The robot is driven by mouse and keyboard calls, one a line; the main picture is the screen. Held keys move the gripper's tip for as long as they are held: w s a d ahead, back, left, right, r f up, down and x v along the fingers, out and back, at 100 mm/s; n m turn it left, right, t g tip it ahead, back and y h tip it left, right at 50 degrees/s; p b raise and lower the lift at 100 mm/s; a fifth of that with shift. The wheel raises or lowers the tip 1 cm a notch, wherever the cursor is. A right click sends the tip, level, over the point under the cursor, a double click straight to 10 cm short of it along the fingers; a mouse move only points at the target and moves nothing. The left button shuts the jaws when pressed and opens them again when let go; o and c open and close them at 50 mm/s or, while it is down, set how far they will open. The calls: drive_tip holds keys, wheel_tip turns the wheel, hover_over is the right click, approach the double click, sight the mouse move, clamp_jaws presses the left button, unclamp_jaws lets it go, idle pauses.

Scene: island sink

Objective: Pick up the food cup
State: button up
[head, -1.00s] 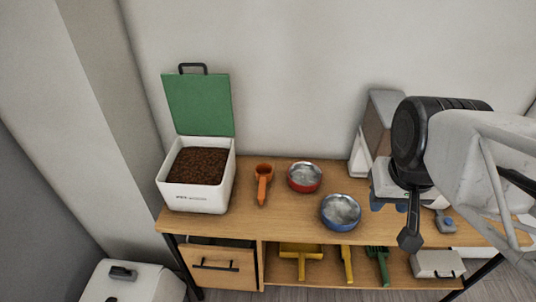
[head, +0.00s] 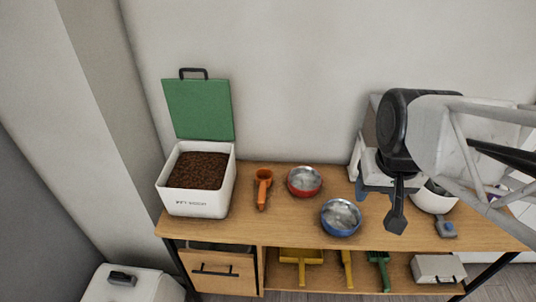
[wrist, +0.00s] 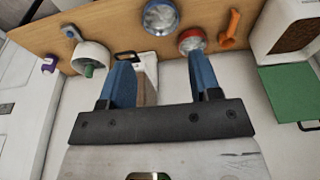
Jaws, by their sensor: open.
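The orange food cup (head: 263,185) is a scoop with a handle, lying on the wooden table between the white food box and the red-rimmed bowl. Its handle points toward the table's front. It also shows in the wrist view (wrist: 231,30) at the upper right, beyond the fingers. My gripper (wrist: 161,60) is open and empty, with its two blue fingers well apart. In the head view my gripper (head: 397,214) hangs above the right part of the table, well to the right of the cup and apart from it.
A white box of brown kibble (head: 197,197) with a raised green lid (head: 199,109) stands left of the cup. A red bowl (head: 304,181) and a blue bowl (head: 341,216) lie to its right. A white pot (head: 433,201) and a dispenser (head: 368,143) stand further right.

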drive_tip(key=w+a+f, duration=0.2)
drive_tip(key=w+a, duration=0.1)
drive_tip(key=w, duration=0.3)
drive_tip(key=w+a+f, duration=0.3)
drive_tip(key=w, duration=0.3)
drive_tip(key=g, duration=0.2)
hover_over(263, 187)
wheel_tip(263, 187, down, 24)
drive_tip(key=shift+s+a+r, duration=0.1)
drive_tip(key=shift+s+r, duration=0.05)
drive_tip(key=shift+r, duration=0.05)
drive_tip(key=shift+a+f, duration=0.1)
drive_tip(key=shift+f, duration=0.05)
drive_tip(key=shift+f, duration=1.3)
drive_tip(key=shift+f, duration=0.1)
drive_tip(key=shift+f, duration=2.45)
